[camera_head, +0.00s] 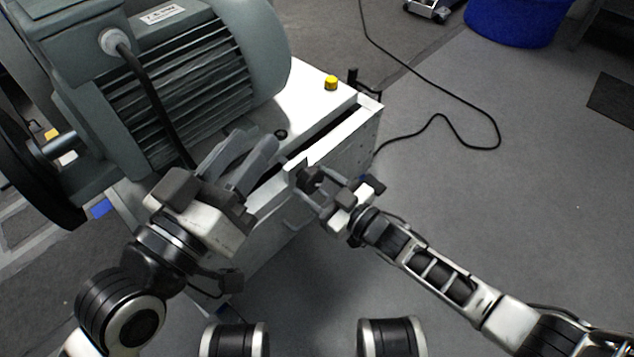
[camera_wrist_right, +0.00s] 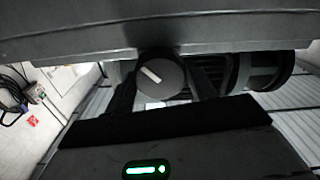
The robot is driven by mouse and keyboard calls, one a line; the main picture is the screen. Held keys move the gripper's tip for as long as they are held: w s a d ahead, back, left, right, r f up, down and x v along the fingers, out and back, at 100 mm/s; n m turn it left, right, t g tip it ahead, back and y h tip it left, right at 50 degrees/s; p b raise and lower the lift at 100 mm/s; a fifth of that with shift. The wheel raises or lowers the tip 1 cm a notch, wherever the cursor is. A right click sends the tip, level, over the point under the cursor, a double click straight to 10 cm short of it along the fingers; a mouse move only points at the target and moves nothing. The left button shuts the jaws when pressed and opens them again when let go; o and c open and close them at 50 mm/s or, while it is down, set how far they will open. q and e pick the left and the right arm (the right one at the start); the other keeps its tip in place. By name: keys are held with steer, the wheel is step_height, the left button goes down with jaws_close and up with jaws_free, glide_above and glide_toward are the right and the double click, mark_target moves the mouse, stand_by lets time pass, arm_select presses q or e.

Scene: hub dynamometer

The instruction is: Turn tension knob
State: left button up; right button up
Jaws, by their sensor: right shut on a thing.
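The tension knob (camera_wrist_right: 160,76) is a round dark grey knob with a white pointer line. In the right wrist view it sits between the fingers of my right gripper (camera_wrist_right: 163,90), which is shut on it. The pointer runs from upper left to lower right. In the head view my right gripper (camera_head: 312,186) is at the front side of the white machine, and the knob (camera_head: 312,176) is a dark shape at its fingertips. My left gripper (camera_head: 240,155) is over the machine's top near the motor, its two fingers apart with nothing visible between them.
A large grey motor (camera_head: 200,75) stands on the white machine base (camera_head: 345,140). A yellow button (camera_head: 331,83) is on the base top. A black cable (camera_head: 470,100) lies on the floor. A blue bin (camera_head: 515,25) stands at the back right. The floor at right is open.

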mark_target(315, 184)
arm_select(q)
steer(key=shift+f, duration=0.1)
arm_select(e)
steer(key=shift+n, duration=1.1)
steer(key=shift+s, duration=0.1)
steer(key=o, duration=1)
steer(key=shift+s+d, duration=0.1)
steer(key=shift+d, duration=0.05)
steer(key=p+v, duration=0.2)
steer(key=v, duration=0.2)
steer(key=shift+s+d+r, duration=0.1)
steer(key=shift+r, duration=0.05)
arm_select(q)
steer(key=f+g+p, duration=0.1)
steer(key=s+f+y+p, duration=0.1)
steer(key=f+g+y+p, duration=0.1)
steer(key=shift+s+a+f+n+g, duration=0.1)
steer(key=shift+s+f+n+g, duration=0.2)
steer(key=shift+s+n, duration=0.1)
arm_select(e)
steer(key=v, duration=1.1)
steer(key=shift+s+d, duration=0.1)
